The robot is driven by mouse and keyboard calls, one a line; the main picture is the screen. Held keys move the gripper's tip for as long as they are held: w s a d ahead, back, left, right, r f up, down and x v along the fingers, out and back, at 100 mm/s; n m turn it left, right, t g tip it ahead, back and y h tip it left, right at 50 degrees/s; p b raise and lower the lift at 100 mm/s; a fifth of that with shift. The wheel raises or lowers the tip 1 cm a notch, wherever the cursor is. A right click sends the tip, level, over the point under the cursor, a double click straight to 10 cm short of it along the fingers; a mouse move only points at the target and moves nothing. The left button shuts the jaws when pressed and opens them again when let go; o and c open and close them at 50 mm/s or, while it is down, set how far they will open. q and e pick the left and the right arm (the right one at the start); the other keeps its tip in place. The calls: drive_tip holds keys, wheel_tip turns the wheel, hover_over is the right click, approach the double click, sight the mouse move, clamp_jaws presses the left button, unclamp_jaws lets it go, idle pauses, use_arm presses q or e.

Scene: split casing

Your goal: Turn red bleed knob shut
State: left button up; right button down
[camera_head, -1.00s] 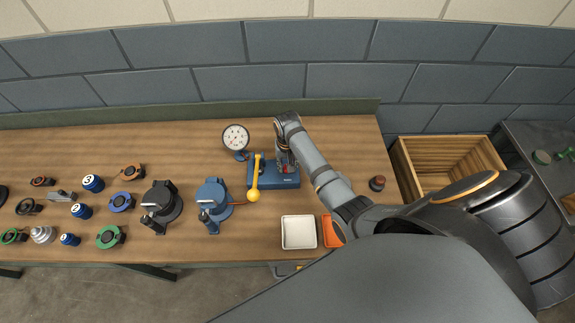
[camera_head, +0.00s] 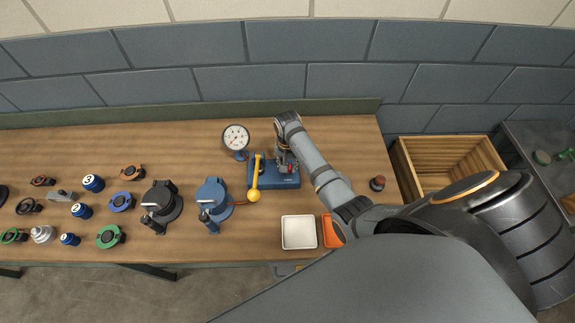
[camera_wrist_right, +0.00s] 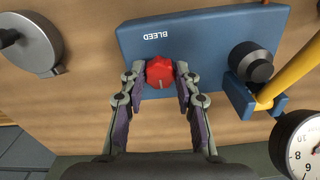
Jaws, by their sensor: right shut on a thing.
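The red bleed knob (camera_wrist_right: 160,73) sits on the blue pump base (camera_wrist_right: 205,33), near the printed word BLEED in the right wrist view. My right gripper (camera_wrist_right: 161,78) is shut on the knob, with one finger on each side of it. In the head view the blue base (camera_head: 288,182) stands on the bench, and my right gripper (camera_head: 287,164) reaches down over its right part, hiding the knob. My left gripper is not in view.
A yellow-handled lever (camera_head: 254,194) and a dial gauge (camera_head: 236,138) stand just left of my right gripper. A white tray (camera_head: 299,247) and an orange tray (camera_head: 328,240) lie in front. Two clamp-like devices, one blue (camera_head: 213,203), stand to the left.

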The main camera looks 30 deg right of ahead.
drive_tip(key=c, duration=1)
unclamp_jaws()
drive_tip(key=shift+r, duration=0.1)
wheel_tip(320, 180, up, 12)
